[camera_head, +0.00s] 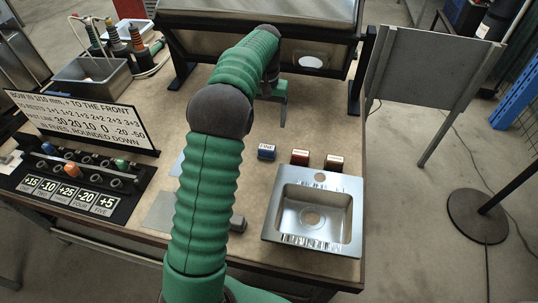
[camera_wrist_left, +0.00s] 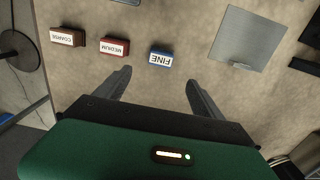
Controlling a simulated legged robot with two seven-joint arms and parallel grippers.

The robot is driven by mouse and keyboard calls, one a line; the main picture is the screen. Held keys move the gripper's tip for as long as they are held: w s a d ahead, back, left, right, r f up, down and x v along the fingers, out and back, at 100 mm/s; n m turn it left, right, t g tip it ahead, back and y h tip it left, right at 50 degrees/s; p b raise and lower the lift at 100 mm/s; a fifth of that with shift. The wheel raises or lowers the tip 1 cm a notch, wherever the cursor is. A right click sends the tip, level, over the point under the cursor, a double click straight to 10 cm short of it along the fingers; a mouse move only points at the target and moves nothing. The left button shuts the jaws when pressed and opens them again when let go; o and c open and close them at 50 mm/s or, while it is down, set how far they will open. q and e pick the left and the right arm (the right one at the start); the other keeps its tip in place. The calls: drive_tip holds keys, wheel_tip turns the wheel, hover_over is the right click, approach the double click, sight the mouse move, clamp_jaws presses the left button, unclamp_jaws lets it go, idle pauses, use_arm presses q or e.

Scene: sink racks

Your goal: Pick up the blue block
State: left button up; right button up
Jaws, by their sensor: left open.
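The blue block, marked FINE, sits on the tan tabletop (camera_head: 266,152), left of two red-brown blocks. It also shows in the left wrist view (camera_wrist_left: 161,57). My left gripper (camera_head: 283,112) is above the table, on the far side of the blue block in the head view. In the left wrist view its two fingers (camera_wrist_left: 160,78) are spread apart with nothing between them. The blue block lies in line with the gap, just beyond the fingertips. My left arm crosses the middle of the head view and hides part of the table. My right gripper does not show.
A red MEDIUM block (camera_head: 300,157) and a brown COARSE block (camera_head: 334,162) stand beside the blue one. A metal sink (camera_head: 275,228) is in front of them. A flat grey plate (camera_wrist_left: 250,38) lies on the table. A lettered sign (camera_head: 82,121) stands left.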

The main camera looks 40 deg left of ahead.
use_arm(q)
drive_tip(key=b, duration=0.2)
hover_over(267, 147)
wheel_tip(267, 147, down, 8)
drive_tip(key=shift+f, duration=0.2)
drive_tip(key=shift+w+f, duration=0.1)
drive_tip(key=shift+f, duration=0.65)
wheel_tip(267, 147, down, 4)
drive_tip(key=shift+r+b, duration=0.1)
drive_tip(key=shift+b, duration=0.4)
drive_tip(key=shift+a+f, duration=0.1)
drive_tip(key=shift+f, duration=0.2)
drive_tip(key=shift+c, duration=1.4)
drive_tip(key=shift+r, duration=0.1)
drive_tip(key=c, duration=1.1)
drive_tip(key=shift+c, duration=0.3)
drive_tip(key=shift+r, duration=0.1)
